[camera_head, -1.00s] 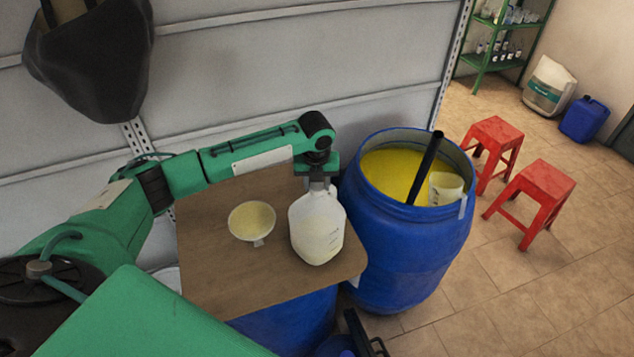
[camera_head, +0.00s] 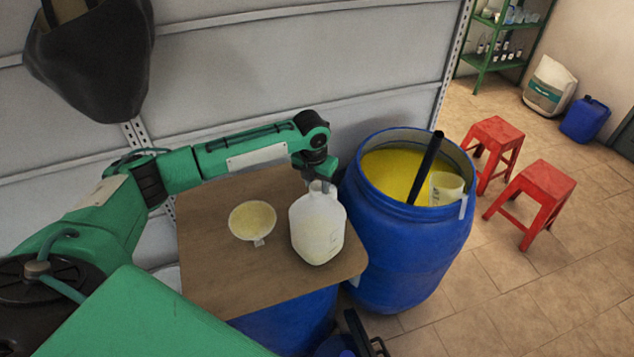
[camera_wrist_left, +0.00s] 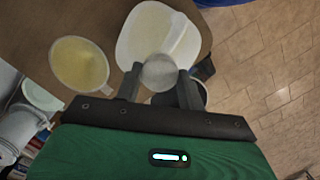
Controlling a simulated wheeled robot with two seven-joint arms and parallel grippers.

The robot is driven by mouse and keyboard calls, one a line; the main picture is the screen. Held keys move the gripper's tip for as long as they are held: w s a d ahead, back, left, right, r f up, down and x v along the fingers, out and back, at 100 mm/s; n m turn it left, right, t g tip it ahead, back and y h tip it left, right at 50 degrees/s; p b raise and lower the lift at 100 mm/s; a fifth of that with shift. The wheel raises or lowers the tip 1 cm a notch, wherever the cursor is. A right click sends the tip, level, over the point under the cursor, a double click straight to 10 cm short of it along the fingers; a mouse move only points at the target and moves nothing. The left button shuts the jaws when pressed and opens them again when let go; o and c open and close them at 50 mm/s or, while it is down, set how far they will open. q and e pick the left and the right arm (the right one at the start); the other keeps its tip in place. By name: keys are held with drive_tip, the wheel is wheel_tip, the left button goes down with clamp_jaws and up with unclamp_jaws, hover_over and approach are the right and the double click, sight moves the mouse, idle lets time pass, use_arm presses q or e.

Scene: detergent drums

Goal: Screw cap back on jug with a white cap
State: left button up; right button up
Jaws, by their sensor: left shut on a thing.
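The translucent white jug (camera_head: 318,230) stands upright near the right edge of the brown board, with pale liquid inside. It also shows in the left wrist view (camera_wrist_left: 158,38). My left gripper (camera_head: 322,183) is over the jug's mouth. In the left wrist view its two fingers (camera_wrist_left: 160,82) are shut on the round white cap (camera_wrist_left: 159,72). The cap is at the jug's top; I cannot tell whether it sits on the neck or just above it. In the head view the fingers hide most of the cap. My right gripper is not in view.
A funnel (camera_head: 252,222) with yellowish contents lies left of the jug on the board (camera_head: 210,270). An open blue drum (camera_head: 410,255) of yellow liquid, with a black stick (camera_head: 427,165) and a white measuring cup (camera_head: 446,188), stands to the right. Red stools (camera_head: 535,190) stand beyond.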

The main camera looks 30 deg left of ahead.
use_arm(q)
drive_tip(key=o, duration=0.8)
drive_tip(key=shift+s+f, duration=0.15)
drive_tip(key=shift+f, duration=0.05)
drive_tip(key=shift+o, duration=0.2)
drive_tip(key=shift+r, duration=0.25)
drive_tip(key=n, duration=0.3)
drive_tip(key=shift+n, duration=0.3)
drive_tip(key=shift+d+n+y, duration=0.1)
drive_tip(key=shift+n+y, duration=0.3)
drive_tip(key=shift+n, duration=0.7)
drive_tip(key=shift+n, duration=1)
drive_tip(key=n, duration=0.3)
drive_tip(key=shift+w+n+g, duration=0.2)
drive_tip(key=shift+n+g, duration=0.1)
drive_tip(key=shift+n, duration=0.1)
